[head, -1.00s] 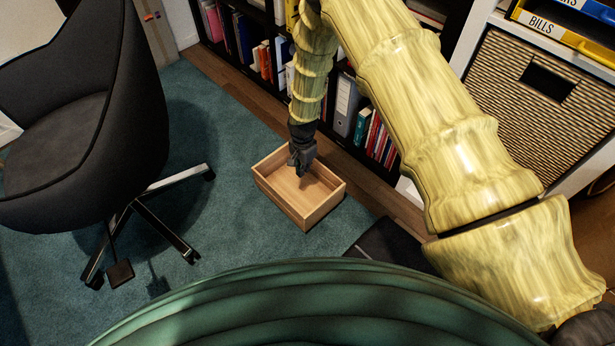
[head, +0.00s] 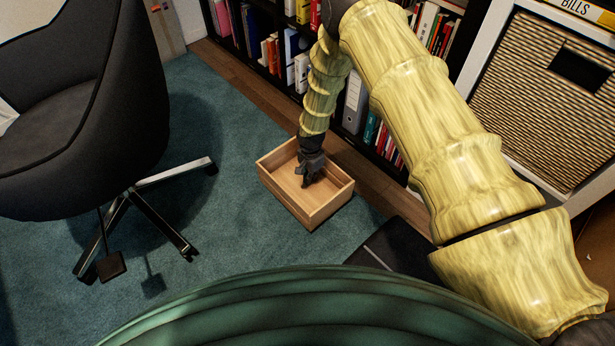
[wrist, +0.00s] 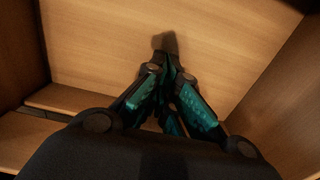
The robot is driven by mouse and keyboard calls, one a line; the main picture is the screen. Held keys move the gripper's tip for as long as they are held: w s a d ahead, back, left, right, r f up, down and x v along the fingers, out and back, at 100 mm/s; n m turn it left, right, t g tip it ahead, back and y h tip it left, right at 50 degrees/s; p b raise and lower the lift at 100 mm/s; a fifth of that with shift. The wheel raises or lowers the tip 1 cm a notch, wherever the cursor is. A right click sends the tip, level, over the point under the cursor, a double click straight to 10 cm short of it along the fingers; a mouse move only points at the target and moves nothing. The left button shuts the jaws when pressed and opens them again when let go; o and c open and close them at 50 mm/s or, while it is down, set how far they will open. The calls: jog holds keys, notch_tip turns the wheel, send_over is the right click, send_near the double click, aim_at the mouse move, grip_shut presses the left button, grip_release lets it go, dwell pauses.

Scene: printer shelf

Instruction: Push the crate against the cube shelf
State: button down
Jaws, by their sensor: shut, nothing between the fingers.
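The crate (head: 333,207) is an open, light wooden box. It sits upright on the teal carpet, its long side at an angle in the head view. My gripper (head: 309,183) points down into it, shut and empty, with the fingers inside the walls. In the wrist view the closed fingers (wrist: 170,72) are over the crate's wooden floor (wrist: 235,45), with walls at both sides. I cannot tell whether the fingertips touch the wood. The white-framed cube shelf (head: 484,52) with a woven basket stands at the right, apart from the crate.
A dark bookcase (head: 262,22) full of books and binders stands behind the crate, across a strip of wooden floor (head: 240,85). A dark office chair (head: 90,110) on a metal base is at the left. Open carpet (head: 225,235) lies between chair and crate.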

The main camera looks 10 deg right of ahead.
jog(key=shift+w+d+r+b, duration=0.1)
jog(key=shift+w+d+b, duration=0.15)
jog(key=shift+w+d, duration=0.25)
jog(key=shift+w+d+b, duration=0.25)
jog(key=shift+w+d, duration=0.05)
jog(key=shift+d, duration=0.3)
jog(key=shift+d, duration=0.1)
jog(key=w+d, duration=0.3)
jog(key=d, duration=0.2)
jog(key=w+d, duration=0.4)
jog(key=d, duration=0.2)
jog(key=w+d+p, duration=0.1)
jog(key=w+d, duration=0.3)
jog(key=d, duration=0.2)
jog(key=shift+w, duration=0.25)
jog(key=shift+d, duration=0.1)
jog(key=shift+w, duration=0.1)
jog(key=s+a+p, duration=0.2)
jog(key=a, duration=0.1)
jog(key=shift+s+a+r, duration=0.15)
jog(key=shift+r, duration=0.05)
notch_tip(320, 180, up, 10)
jog(key=p, duration=0.4)
jog(key=shift+a+f, duration=0.2)
jog(key=shift+f, duration=0.05)
